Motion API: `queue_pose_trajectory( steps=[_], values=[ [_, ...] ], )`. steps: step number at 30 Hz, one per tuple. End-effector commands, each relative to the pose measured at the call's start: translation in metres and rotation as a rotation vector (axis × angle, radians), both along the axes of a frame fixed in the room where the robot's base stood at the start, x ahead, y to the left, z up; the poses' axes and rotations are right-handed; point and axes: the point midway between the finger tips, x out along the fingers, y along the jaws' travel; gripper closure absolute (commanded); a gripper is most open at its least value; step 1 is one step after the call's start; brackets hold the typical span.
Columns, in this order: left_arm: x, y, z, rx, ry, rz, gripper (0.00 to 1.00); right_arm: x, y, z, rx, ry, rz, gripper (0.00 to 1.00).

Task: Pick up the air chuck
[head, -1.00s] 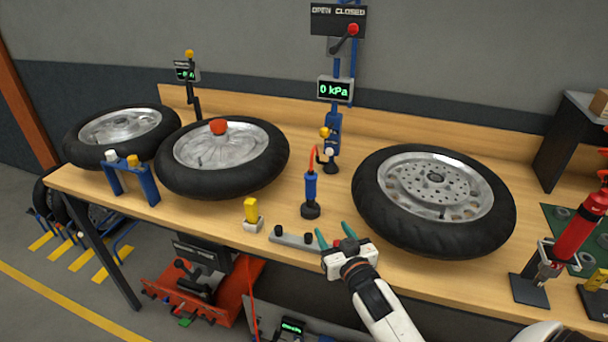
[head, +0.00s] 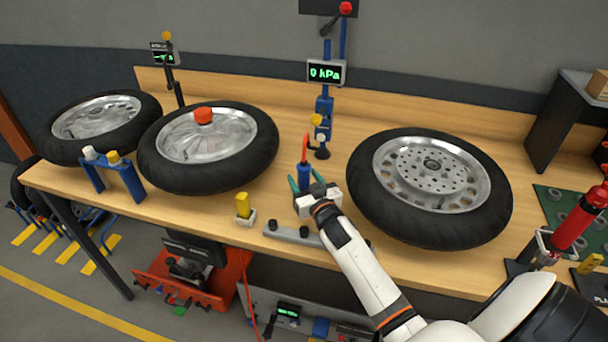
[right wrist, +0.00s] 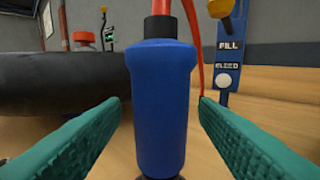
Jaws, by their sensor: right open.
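The air chuck (head: 304,176) is a blue cylinder with a red hose from its top, standing upright on the bench between two wheels. In the right wrist view the air chuck (right wrist: 161,105) fills the middle of the picture. My right gripper (head: 304,182) is open, its green fingers on either side of the chuck. In the right wrist view a gap shows between each finger and the blue body. The chuck's lower part is hidden behind the gripper in the head view. My left gripper is not in view.
A wheel with a drilled disc (head: 432,186) lies close to the right of my arm. A wheel with a red cap (head: 208,150) lies to the left. A blue post with a gauge (head: 326,72) stands behind the chuck. A yellow-topped block (head: 243,207) and grey bar (head: 291,234) are near the front edge.

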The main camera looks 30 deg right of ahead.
Motion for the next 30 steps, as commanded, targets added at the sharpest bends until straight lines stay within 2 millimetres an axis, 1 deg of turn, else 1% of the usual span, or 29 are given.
queue_pose_trajectory(
  steps=[1,3,6,14,18,23,24,30],
  values=[
    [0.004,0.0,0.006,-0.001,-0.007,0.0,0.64,0.008,-0.002,0.003,0.0,0.0,-0.001,0.45],
    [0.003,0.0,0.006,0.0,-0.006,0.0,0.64,0.017,-0.004,0.002,0.001,-0.001,0.0,0.45],
    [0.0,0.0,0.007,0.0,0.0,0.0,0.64,0.024,-0.005,0.001,0.0,0.001,0.0,0.45],
    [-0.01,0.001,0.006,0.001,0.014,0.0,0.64,0.026,-0.005,0.0,-0.001,0.0,0.001,0.45],
    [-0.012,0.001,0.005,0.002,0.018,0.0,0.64,0.026,-0.005,0.0,0.0,0.0,0.001,0.68],
    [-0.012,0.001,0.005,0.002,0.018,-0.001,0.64,0.026,-0.005,0.0,0.0,0.001,0.001,0.94],
    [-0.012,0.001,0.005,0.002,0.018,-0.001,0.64,0.026,-0.005,0.001,0.0,-0.001,0.001,0.96],
    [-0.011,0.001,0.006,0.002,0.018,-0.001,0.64,0.026,-0.005,0.002,0.0,-0.001,0.001,0.96]
  ],
)
